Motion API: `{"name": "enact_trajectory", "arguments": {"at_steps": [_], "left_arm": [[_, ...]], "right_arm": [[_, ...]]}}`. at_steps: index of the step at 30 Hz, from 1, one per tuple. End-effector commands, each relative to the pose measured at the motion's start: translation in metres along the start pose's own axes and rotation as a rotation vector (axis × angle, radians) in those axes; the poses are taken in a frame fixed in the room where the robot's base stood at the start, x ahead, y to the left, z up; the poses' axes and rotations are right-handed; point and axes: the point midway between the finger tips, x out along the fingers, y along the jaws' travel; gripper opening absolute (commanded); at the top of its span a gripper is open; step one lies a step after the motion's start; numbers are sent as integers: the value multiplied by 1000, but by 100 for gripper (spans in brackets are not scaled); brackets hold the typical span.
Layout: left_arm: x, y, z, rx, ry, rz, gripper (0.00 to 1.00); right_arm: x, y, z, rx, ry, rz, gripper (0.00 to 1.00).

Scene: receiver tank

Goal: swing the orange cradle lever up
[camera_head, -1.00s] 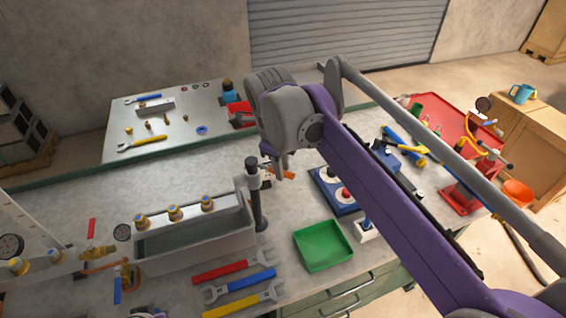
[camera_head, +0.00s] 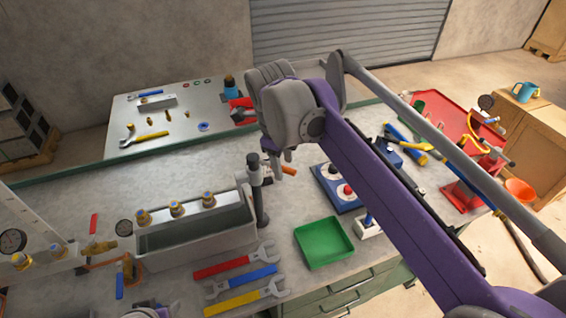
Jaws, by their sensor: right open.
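The orange lever (camera_head: 289,169) shows as a short orange piece just right of the top of a dark upright post (camera_head: 259,197), at the end of the long grey trough. My right gripper (camera_head: 279,163) points down at it from above, its arm coming in from the lower right. Its jaws are open, with the fingers close to the lever. The arm hides part of this spot, and I cannot tell whether a finger touches the lever. A grey rounded part at the bottom edge is probably mine; my left gripper's fingers do not show.
The grey trough (camera_head: 197,238) with brass fittings stands left of the post. Red, blue and yellow wrenches (camera_head: 247,298) lie in front. A green tray (camera_head: 323,243) and a blue panel (camera_head: 335,196) with round dials lie to the right. Bare bench lies behind the trough.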

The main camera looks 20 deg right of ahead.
Motion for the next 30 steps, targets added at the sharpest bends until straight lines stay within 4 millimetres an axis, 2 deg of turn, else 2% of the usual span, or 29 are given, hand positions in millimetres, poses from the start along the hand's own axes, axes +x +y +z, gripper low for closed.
{"name": "enact_trajectory", "arguments": {"at_steps": [12, 15, 21, 30], "left_arm": [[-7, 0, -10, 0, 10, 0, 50], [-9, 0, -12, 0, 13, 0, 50], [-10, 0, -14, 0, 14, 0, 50], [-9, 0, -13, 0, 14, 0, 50]], "right_arm": [[-78, 0, 0, -2, -1, -1, 52], [-92, 0, 0, 0, -1, -1, 52], [-104, 0, 0, 0, 0, 0, 52], [-104, 1, 0, 0, 0, 0, 52]]}}
